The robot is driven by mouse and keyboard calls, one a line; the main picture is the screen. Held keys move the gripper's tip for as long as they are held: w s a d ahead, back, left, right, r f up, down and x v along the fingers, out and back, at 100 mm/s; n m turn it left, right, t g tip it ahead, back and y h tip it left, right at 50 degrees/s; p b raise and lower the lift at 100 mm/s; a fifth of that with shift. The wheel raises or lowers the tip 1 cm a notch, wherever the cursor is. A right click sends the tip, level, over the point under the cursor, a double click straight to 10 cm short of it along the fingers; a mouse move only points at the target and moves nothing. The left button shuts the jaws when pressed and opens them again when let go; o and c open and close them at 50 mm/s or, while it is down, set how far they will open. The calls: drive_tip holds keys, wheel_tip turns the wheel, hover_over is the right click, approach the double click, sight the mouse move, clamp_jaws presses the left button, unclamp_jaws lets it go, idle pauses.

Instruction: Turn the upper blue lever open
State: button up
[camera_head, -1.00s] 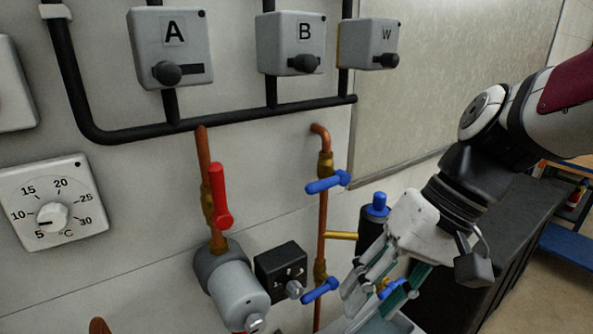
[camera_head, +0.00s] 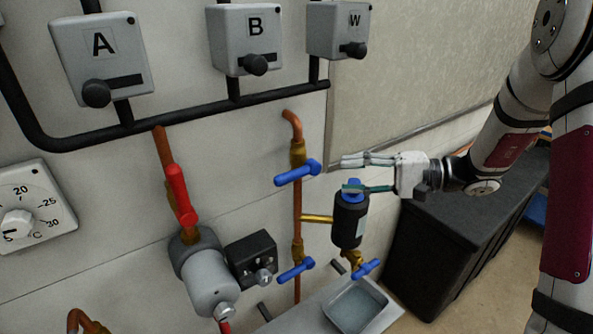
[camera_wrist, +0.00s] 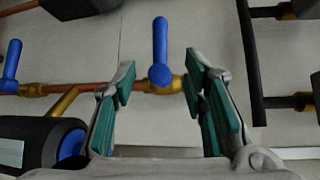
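The upper blue lever (camera_head: 297,173) sits on a brass valve on the vertical copper pipe (camera_head: 297,215), its handle pointing left and slightly down, across the pipe. My gripper (camera_head: 345,174) is to the right of it, fingers pointing left toward the lever, apart from it. In the wrist view the upper blue lever (camera_wrist: 160,55) shows beyond and between the spread fingertips of my gripper (camera_wrist: 158,80). The gripper is open and empty. The lower blue lever (camera_head: 296,270) is on the same pipe, also pointing left and slightly down; it shows at the left in the wrist view (camera_wrist: 11,62).
A black cylinder with a blue top (camera_head: 350,218) stands just below my gripper, joined to the pipe by a brass branch. Another blue lever (camera_head: 366,268) is beneath it, above a grey basin (camera_head: 356,306). A red lever (camera_head: 180,196) is left. A black cabinet (camera_head: 440,240) stands right.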

sight(298, 176)
drive_tip(key=p+x, duration=0.2)
drive_tip(key=x, duration=1.1)
drive_tip(key=shift+w+a, duration=0.1)
drive_tip(key=shift+a, duration=0.2)
clamp_jaws()
